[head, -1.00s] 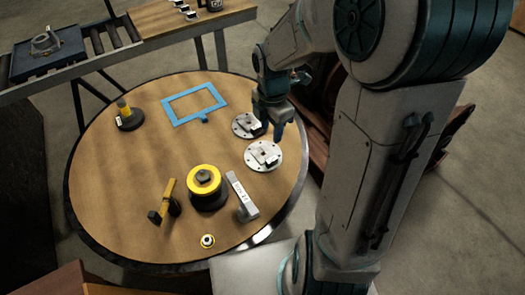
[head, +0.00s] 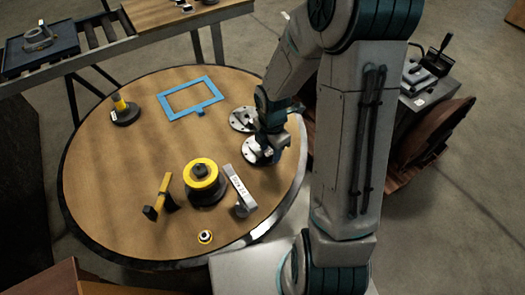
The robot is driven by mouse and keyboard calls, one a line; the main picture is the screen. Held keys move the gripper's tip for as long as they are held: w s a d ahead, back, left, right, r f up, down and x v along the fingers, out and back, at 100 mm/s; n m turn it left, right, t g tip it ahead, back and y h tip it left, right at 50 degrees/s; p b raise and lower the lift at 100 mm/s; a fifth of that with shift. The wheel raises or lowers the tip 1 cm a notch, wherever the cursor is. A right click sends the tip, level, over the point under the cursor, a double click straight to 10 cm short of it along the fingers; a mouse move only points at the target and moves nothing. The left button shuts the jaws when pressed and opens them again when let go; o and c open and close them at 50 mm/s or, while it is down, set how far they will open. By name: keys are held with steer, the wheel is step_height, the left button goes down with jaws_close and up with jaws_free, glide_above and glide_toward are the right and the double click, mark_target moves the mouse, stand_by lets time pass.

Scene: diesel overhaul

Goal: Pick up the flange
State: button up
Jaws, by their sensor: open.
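Two round silver flange-like discs lie on the right side of the round wooden table (head: 100,190). The farther flange (head: 239,118) shows most of its plate, with a dark block on it partly covered by my arm. The nearer flange (head: 250,152) is partly hidden behind my gripper (head: 267,152). My gripper points down over this nearer flange, its fingers around or just above the raised part at its middle. It is open; whether the fingers touch the flange cannot be told.
A blue frame (head: 188,98) lies behind. A roller conveyor holds a dark tray (head: 62,47).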

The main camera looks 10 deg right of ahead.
steer(key=shift+f, duration=0.4)
jaws_close()
steer(key=shift+r, duration=0.1)
step_height(320, 180, up, 4)
steer(key=shift+w+r+p, duration=0.1)
steer(key=shift+p, duration=0.45)
steer(key=d+r+p, duration=0.1)
steer(key=d+r, duration=0.5)
steer(key=d, duration=0.5)
steer(key=shift+w+d+r, duration=0.25)
steer(key=shift+w+r, duration=0.1)
steer(key=shift+w, duration=0.05)
